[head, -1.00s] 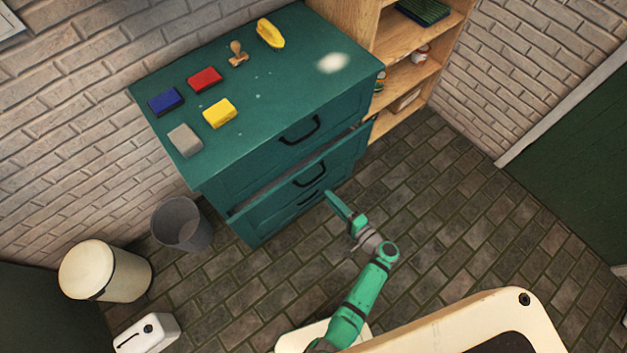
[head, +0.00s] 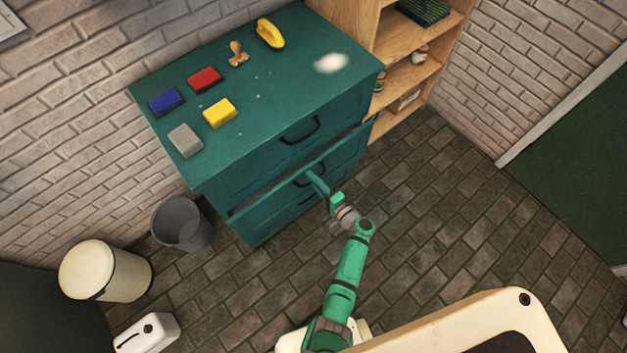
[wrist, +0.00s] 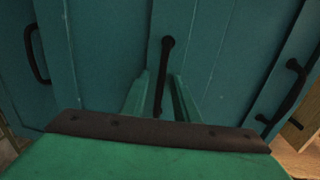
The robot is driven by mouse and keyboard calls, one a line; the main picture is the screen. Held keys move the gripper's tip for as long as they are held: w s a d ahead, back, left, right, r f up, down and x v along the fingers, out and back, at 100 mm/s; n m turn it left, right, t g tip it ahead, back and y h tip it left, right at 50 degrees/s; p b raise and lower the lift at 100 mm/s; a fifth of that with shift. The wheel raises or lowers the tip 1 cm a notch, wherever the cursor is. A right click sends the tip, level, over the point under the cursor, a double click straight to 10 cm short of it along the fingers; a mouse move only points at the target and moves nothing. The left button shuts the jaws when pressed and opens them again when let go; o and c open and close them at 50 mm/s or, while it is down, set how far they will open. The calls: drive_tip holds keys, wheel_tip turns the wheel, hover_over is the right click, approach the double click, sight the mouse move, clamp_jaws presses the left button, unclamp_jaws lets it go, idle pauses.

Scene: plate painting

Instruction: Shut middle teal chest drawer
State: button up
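The teal chest (head: 262,95) stands against the brick wall. Its middle drawer (head: 345,155) sticks out a little, with a dark gap along its top edge. The top drawer looks shut. My gripper (head: 314,178) is at the front of the middle drawer, by its black handle. In the wrist view, the two green fingers of my gripper (wrist: 160,95) are apart, with the dark handle (wrist: 166,60) showing between them. Contact with the handle or drawer front cannot be told. The lower drawer front is partly hidden by my arm.
Blue (head: 166,101), red (head: 204,79), yellow (head: 220,112) and grey (head: 185,141) blocks, a stamp (head: 237,54) and a yellow-handled tool (head: 270,34) lie on the chest top. A grey bin (head: 181,224) stands left; a wooden shelf (head: 408,75) stands right.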

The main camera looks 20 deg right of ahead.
clamp_jaws()
idle(1.4)
